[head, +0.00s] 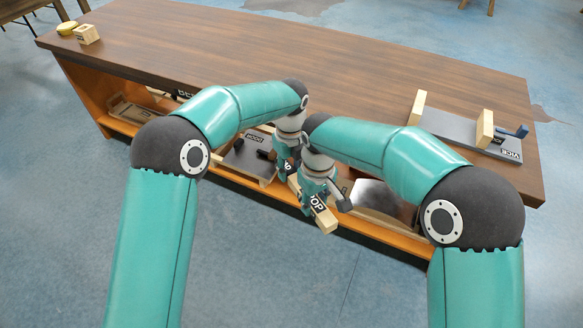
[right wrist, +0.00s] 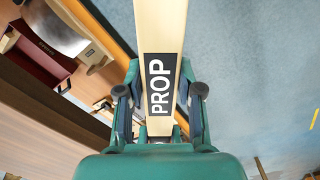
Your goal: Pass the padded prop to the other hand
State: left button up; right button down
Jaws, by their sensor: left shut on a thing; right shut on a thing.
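The padded prop (head: 326,217) is a pale wooden bar with a black label reading PROP. It is held in the air in front of the bench, slanting down to the right in the head view. My left gripper (head: 284,174) is shut on its upper left part. My right gripper (head: 309,202) is shut on it nearer the lower right end. In the right wrist view the prop (right wrist: 158,40) runs up between the fingers of my right gripper (right wrist: 159,110), one on each side. The left gripper's fingertips are partly hidden in the head view.
The wooden bench (head: 200,45) has a vice (head: 470,133) at right and a small wooden block (head: 86,34) and yellow item (head: 67,28) at far left. Its open lower shelf (head: 375,233) holds labelled trays and tools behind my grippers. The bench top's middle is clear.

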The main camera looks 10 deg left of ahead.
jog(key=c, duration=0.7)
grip_release()
jog(key=shift+s+a, duration=0.1)
jog(key=shift+a, duration=0.1)
jog(key=shift+r, duration=0.2)
notch_tip(320, 180, up, 11)
jog(key=d+f+m+g+h, duration=0.2)
jog(key=d+f, duration=0.7)
jog(key=d, duration=0.4)
jog(key=s+f+m+y, duration=0.25)
jog(key=s+f, duration=0.25)
jog(key=f, duration=0.5)
jog(key=s+f+m+y, duration=0.25)
jog(key=s+f, duration=0.25)
jog(key=f, duration=0.5)
jog(key=s+d+f+m+t, duration=0.1)
jog(key=s, duration=0.2)
jog(key=s+d+f+m, duration=0.1)
jog(key=s+m, duration=0.1)
jog(key=s, duration=0.1)
jog(key=s+d+f+m+t+y, duration=0.1)
jog(key=s+d+f, duration=0.1)
jog(key=s, duration=0.1)
jog(key=shift+s+t, duration=0.3)
jog(key=shift+s, duration=0.05)
